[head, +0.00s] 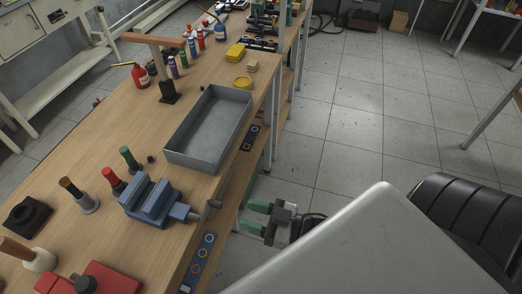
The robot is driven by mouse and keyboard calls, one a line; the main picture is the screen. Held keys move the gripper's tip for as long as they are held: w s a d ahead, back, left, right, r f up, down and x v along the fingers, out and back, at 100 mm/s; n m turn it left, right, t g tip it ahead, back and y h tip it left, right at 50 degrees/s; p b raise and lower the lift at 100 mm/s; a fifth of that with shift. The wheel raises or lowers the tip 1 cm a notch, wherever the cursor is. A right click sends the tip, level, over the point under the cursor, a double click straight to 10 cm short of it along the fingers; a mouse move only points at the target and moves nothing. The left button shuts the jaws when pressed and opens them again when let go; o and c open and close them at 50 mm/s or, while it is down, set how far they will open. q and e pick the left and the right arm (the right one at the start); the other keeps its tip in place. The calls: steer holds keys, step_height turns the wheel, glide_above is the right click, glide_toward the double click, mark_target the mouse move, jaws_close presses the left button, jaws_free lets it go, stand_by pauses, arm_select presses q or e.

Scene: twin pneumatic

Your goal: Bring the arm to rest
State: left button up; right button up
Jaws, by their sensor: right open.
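My right gripper (254,215) shows low in the middle of the head view, with two green fingers spread apart and nothing between them. It points left toward the long wooden workbench (120,110) and is beyond the bench's right edge, over the side where the floor shows. A blue vise (152,202) sits on the bench to the left of the gripper, with its handle end reaching the bench edge. I see a gap between the gripper and the vise. My left gripper is not in view.
An empty grey tray (208,128) lies on the bench near the edge. A lower shelf holds a blue panel (198,262). The tiled floor (345,120) to the right is largely clear.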

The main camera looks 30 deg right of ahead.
steer(key=shift+v, duration=1.1)
steer(key=s+d+f+m+g+h, duration=0.1)
steer(key=d+f+g+h, duration=0.15)
steer(key=f, duration=0.75)
steer(key=s+d+f+m+g+h, duration=0.15)
steer(key=d+f+h, duration=0.25)
steer(key=f, duration=0.6)
steer(key=s+d+f+m+g+h, duration=0.1)
steer(key=d+f+h, duration=0.25)
steer(key=f, duration=0.65)
steer(key=s+a+f+g, duration=0.2)
steer(key=s+f+g, duration=0.2)
steer(key=s+f, duration=0.3)
steer(key=s+a+f+m+g+h, duration=0.1)
steer(key=s+a+f+g, duration=0.1)
steer(key=s+f+g, duration=0.2)
steer(key=s+f, duration=0.3)
steer(key=s, duration=0.5)
steer(key=shift+s+a, duration=0.35)
